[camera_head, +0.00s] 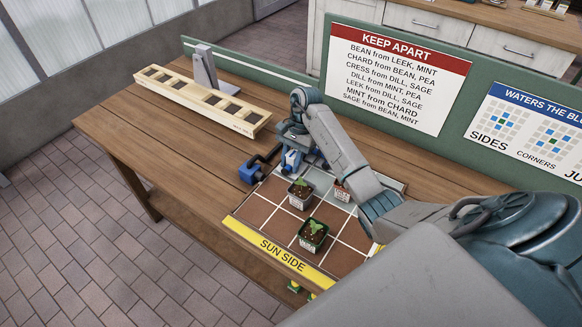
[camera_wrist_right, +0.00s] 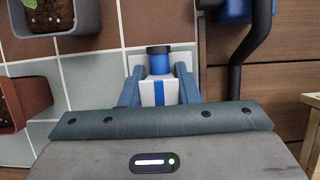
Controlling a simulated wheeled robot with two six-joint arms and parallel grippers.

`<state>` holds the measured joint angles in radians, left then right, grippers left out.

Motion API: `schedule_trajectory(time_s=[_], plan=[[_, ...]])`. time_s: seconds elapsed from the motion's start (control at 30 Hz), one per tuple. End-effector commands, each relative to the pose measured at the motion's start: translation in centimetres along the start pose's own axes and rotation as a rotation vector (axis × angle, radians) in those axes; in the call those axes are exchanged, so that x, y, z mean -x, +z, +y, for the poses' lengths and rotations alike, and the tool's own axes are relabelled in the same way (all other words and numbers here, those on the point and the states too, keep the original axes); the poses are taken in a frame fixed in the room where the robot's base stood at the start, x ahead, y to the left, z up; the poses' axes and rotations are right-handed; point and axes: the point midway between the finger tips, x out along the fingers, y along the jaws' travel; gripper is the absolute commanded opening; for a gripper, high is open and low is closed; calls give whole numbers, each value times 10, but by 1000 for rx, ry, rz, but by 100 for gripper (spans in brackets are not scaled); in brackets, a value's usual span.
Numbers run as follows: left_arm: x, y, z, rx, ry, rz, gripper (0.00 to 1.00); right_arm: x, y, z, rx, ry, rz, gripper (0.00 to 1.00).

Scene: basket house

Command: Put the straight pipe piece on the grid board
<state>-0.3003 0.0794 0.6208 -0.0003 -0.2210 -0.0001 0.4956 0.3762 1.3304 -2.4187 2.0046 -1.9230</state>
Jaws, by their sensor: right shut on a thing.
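The straight pipe piece (camera_wrist_right: 158,92) is a white block with a blue stripe and a blue and black end. My right gripper (camera_head: 291,158) is shut on it, with a blue finger on each side in the right wrist view (camera_wrist_right: 159,88). The piece is at the far left corner of the grid board (camera_head: 268,196), over or on its grey-green squares; I cannot tell whether it touches. The board has brown and grey-green squares and a yellow "SUN SIDE" edge. My arm hides part of the board. My left gripper is not in view.
A blue and black pipe fitting (camera_head: 250,173) is beside the board's left edge, close to my right gripper. Potted seedlings (camera_head: 300,194) and (camera_head: 313,235) stand on the board, with another pot (camera_head: 341,191) behind. A wooden rack (camera_head: 203,100) lies at the back left. The table's left is clear.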

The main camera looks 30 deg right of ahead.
Motion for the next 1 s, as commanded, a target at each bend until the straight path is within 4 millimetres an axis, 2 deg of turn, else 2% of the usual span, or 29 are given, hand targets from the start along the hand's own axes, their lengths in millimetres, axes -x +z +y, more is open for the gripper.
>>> schedule_trajectory(time_s=[0.43, 0.47, 0.53, 0.87, 1.0], plan=[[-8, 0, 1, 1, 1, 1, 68, -7, -3, 0, 0, -1, 1, 5], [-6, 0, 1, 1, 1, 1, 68, -5, -2, 0, 0, -1, 1, 34], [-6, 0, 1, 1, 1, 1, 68, -5, -2, 0, 0, -1, 0, 48], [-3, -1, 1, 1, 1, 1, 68, -3, -1, 0, 0, 0, 0, 50], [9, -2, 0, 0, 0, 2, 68, 12, 1, 0, 0, -1, 1, 50]])
